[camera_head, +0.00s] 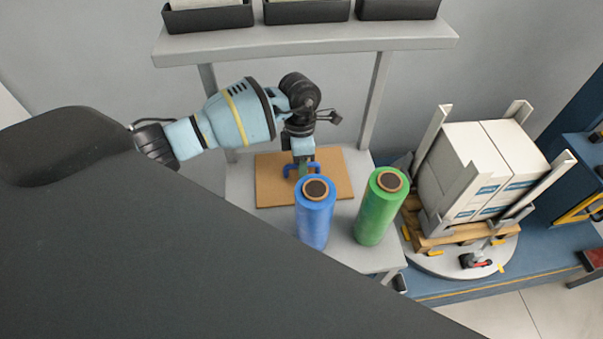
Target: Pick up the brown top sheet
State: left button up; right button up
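The brown top sheet (272,186) lies flat on the grey table, behind the two film rolls. My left gripper (302,173) points down over the middle of the sheet, with its blue fingers spread apart and nothing seen held between them. The fingertips are close to the sheet; I cannot tell whether they touch it. The blue roll hides part of the sheet's front edge. My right gripper is not in view.
A blue film roll (315,215) and a green film roll (379,210) stand upright in front of the sheet. A shelf (300,43) with dark bins crosses above the table. White boxes (485,170) on a wooden pallet stand on a turntable at the right.

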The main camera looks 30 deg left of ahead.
pick_arm(q)
grip_shut()
dwell(0.3)
notch_tip(320, 180, up, 10)
dwell(0.6)
